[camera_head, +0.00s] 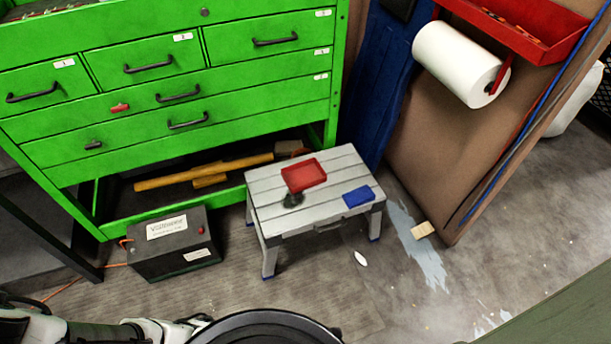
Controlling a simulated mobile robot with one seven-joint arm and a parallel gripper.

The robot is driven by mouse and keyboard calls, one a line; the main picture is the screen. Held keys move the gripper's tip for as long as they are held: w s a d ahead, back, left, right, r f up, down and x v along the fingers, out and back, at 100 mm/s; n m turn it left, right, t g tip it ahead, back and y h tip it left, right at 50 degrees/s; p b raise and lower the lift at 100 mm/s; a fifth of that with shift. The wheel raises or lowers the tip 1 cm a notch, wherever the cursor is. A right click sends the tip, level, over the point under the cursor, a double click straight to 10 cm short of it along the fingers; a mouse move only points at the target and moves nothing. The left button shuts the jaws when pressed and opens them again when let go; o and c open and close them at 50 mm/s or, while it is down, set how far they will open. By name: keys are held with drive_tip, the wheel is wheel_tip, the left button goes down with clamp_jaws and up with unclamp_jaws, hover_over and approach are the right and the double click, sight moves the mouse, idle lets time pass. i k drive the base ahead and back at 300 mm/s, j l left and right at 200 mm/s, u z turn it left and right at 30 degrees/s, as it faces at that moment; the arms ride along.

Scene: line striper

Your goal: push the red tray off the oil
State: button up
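A small red tray (304,175) lies on the slatted top of a low grey stool (335,173), left of the top's middle. A dark greenish-black patch, which looks like the oil (292,201), shows on the slats at the tray's near left edge. The tray seems to border or partly cover it; I cannot tell how far it runs underneath. My gripper is not in view. Only parts of my own body show along the bottom edge.
A blue block (358,197) lies on the stool's right side. A black battery (173,244) stands on the floor at left. A green drawer cabinet (180,125) stands behind. Right of the stool are a pale spill (420,250) and a wooden block (422,230).

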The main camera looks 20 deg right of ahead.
sight(298, 177)
drive_tip(key=i+l+z, duration=0.2)
drive_tip(key=i, duration=0.2)
drive_tip(key=i+z, duration=0.2)
drive_tip(key=i, duration=0.7)
